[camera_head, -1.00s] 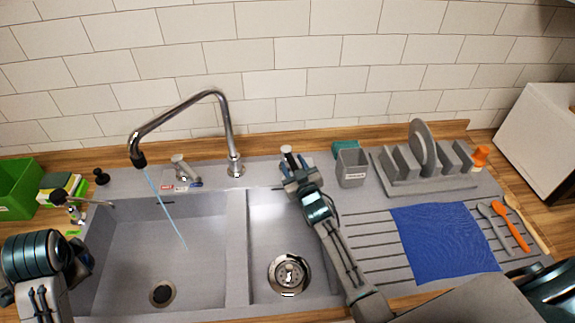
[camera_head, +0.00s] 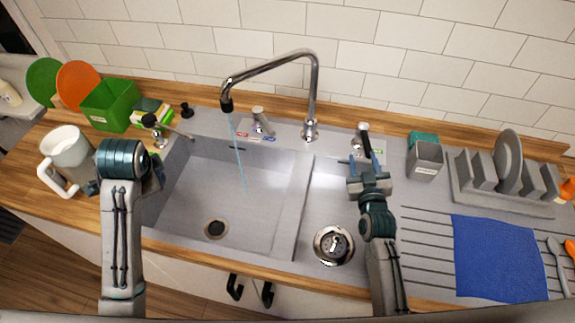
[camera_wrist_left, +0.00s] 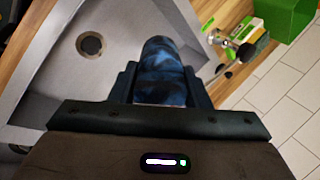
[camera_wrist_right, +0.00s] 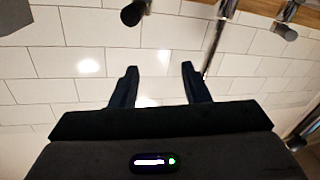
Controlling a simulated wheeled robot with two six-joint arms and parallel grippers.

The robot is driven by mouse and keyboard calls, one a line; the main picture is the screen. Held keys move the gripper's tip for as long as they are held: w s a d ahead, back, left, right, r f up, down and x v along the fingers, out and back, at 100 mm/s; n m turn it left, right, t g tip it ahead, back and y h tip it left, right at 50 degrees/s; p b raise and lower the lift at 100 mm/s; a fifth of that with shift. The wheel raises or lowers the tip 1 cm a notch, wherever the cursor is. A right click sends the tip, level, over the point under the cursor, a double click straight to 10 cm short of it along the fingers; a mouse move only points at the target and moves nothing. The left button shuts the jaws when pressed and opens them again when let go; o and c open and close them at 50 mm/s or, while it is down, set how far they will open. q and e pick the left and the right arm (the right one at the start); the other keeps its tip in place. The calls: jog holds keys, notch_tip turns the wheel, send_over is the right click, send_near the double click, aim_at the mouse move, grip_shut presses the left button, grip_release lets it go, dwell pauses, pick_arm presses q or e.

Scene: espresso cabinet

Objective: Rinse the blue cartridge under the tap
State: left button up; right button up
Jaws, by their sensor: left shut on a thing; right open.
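My left gripper (camera_wrist_left: 158,85) is shut on the blue cartridge (camera_wrist_left: 163,72), a mottled dark blue cylinder in the left wrist view. In the head view my left gripper (camera_head: 152,172) is at the left edge of the large basin, and the cartridge cannot be made out there. The tall chrome tap (camera_head: 312,85) arches over the large basin (camera_head: 190,190). A thin blue stream (camera_head: 238,150) falls from its dark spout, to the right of my left gripper. My right gripper (camera_head: 368,165) is open and empty above the back of the small basin; it also shows open in the right wrist view (camera_wrist_right: 158,70).
A white pitcher (camera_head: 68,150) stands left of my left arm. A green box (camera_head: 110,105) and a sponge (camera_head: 152,108) are on the back left counter. The tap lever (camera_head: 261,120) sits behind the large basin. A blue cloth (camera_head: 498,258) and a dish rack (camera_head: 490,195) are at the right.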

pick_arm(q)
notch_tip(320, 180, down, 3)
jog(key=shift+w+f+b, duration=0.1)
jog(key=shift+b, duration=0.95)
jog(key=shift+f, duration=0.1)
pick_arm(e)
jog(key=shift+s+a+r, duration=0.1)
jog(key=shift+s+a, duration=0.2)
jog(key=shift+s, duration=0.45)
jog(key=shift+s+a+r, duration=0.1)
jog(key=shift+s+a, duration=0.15)
jog(key=shift+s, duration=0.5)
jog(key=shift+s+a, duration=0.3)
jog(key=shift+s, duration=0.45)
